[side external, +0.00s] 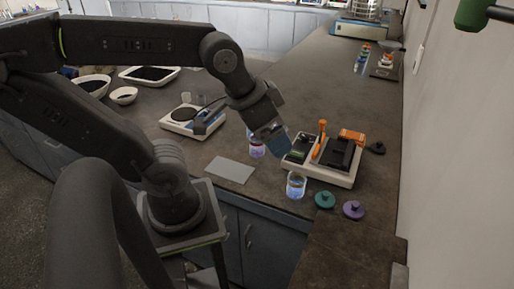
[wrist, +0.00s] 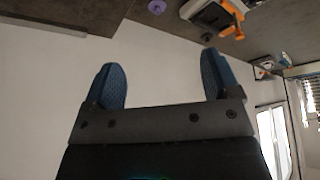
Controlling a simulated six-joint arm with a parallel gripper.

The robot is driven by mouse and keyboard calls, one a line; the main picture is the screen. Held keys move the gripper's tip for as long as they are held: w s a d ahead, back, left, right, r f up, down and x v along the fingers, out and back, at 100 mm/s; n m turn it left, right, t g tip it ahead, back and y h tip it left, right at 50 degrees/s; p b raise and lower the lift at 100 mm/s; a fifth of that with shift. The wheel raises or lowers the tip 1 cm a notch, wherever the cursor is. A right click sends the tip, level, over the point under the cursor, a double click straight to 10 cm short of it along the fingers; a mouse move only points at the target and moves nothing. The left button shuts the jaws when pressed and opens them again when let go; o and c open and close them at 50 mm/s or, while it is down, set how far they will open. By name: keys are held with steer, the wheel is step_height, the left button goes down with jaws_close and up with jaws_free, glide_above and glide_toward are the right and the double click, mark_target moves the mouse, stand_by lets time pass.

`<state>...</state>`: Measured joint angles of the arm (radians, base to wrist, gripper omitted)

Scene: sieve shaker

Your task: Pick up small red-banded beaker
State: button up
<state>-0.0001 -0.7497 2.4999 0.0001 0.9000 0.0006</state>
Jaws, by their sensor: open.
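A small beaker with a reddish band (side external: 257,150) stands on the dark counter in the side external view, left of the black-and-white device. My gripper partly hides its upper right side. The beaker does not show in the wrist view, which looks mostly at the pale wall.
A second clear beaker (side external: 296,185) stands in front of the device (side external: 347,176), which has an orange lever. A green lid (side external: 325,200) and a purple lid (side external: 353,210) lie nearby. A grey plate (side external: 230,170) and a balance (side external: 185,122) are to the left.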

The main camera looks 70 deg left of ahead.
steer(key=w+a+f+m+g+y, duration=0.2)
steer(key=w+a+f+m+g, duration=0.15)
steer(key=w+a, duration=0.45)
steer(key=m+g+y, duration=0.2)
steer(key=m+g, duration=0.2)
steer(key=m, duration=0.6)
glide_toward(256, 143)
steer(key=w+a+r, duration=0.1)
steer(key=w+a, duration=0.1)
steer(key=x, duration=0.7)
steer(key=shift+s+a+f, duration=0.1)
steer(key=shift+a+f, duration=0.05)
steer(key=shift+f, duration=0.15)
steer(key=x, duration=0.4)
steer(key=shift+s+f, duration=0.25)
steer(key=shift+s, duration=0.05)
steer(key=shift+a+f, duration=0.15)
steer(key=shift+f, duration=0.45)
steer(key=shift+c, duration=0.2)
